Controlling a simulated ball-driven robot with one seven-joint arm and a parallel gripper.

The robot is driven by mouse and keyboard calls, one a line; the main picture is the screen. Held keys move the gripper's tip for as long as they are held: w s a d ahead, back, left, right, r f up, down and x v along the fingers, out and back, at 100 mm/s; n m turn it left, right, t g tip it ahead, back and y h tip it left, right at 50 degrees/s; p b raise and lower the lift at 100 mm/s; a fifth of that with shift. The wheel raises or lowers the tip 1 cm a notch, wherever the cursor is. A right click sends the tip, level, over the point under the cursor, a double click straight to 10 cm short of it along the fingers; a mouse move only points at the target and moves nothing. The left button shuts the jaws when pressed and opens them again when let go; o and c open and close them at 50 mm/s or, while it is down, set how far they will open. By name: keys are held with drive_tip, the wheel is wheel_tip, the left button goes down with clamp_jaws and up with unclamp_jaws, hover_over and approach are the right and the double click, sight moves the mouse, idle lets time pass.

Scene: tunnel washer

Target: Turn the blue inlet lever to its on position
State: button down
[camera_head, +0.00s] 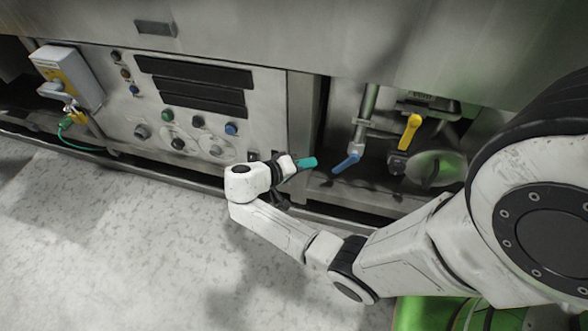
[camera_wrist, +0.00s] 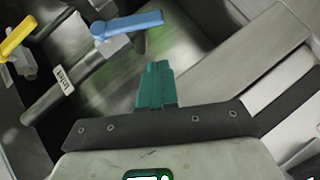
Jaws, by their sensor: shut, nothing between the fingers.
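The blue inlet lever (camera_head: 346,163) sits on a metal pipe in a recess right of the control panel. In the wrist view the blue lever (camera_wrist: 132,23) lies nearly level across the upper middle, and a label reading "Inlet" (camera_wrist: 64,79) is on the pipe below it. My gripper (camera_head: 312,162) has teal fingers, shut and empty, just left of the blue lever's free end. In the wrist view my gripper (camera_wrist: 155,68) points up toward the lever, with a visible gap between them in the picture.
A yellow lever (camera_head: 410,132) stands right of the blue one; it also shows in the wrist view (camera_wrist: 17,39). The control panel (camera_head: 170,108) with knobs and buttons is to the left. A grey switch box (camera_head: 66,75) with a green cable is farther left. The floor in front is clear.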

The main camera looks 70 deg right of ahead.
sight(344, 165)
drive_tip(key=s+f, duration=0.1)
drive_tip(key=s+d+b, duration=0.1)
drive_tip(key=s, duration=0.1)
drive_tip(key=s+f, duration=0.1)
drive_tip(key=shift+s+d+f, duration=0.35)
drive_tip(key=shift+s+d, duration=0.05)
